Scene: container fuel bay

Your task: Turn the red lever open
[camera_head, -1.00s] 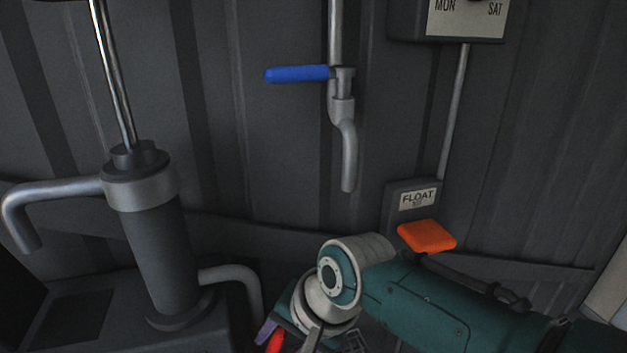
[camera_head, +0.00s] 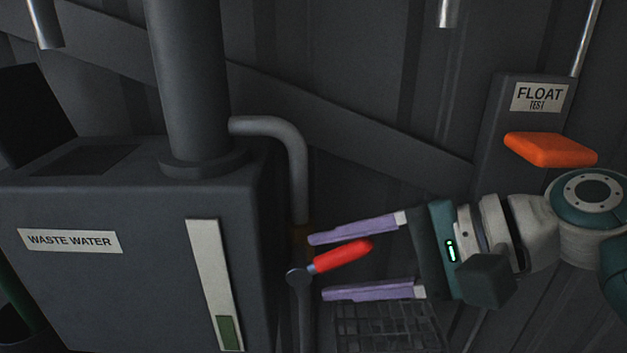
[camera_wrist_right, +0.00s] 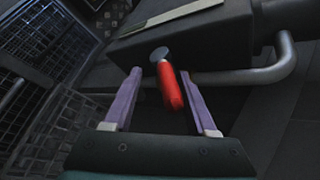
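The red lever (camera_head: 343,256) sits on a grey pipe beside the waste water tank, its handle pointing right and slightly up from a round pivot. My right gripper (camera_head: 316,267) comes in from the right, open, with its purple fingers above and below the lever in the head view. In the right wrist view the red lever (camera_wrist_right: 171,86) lies between the two fingers of my right gripper (camera_wrist_right: 162,82), nearer the right-hand finger. I cannot tell whether that finger touches it. My left gripper is not in view.
The dark waste water tank (camera_head: 130,285) fills the lower left, with a pale level strip (camera_head: 212,270) on its front. An orange float test paddle (camera_head: 549,149) is above my right wrist. A wire grid crate (camera_head: 385,328) is below my gripper. A bent pipe (camera_head: 290,140) leaves the tank.

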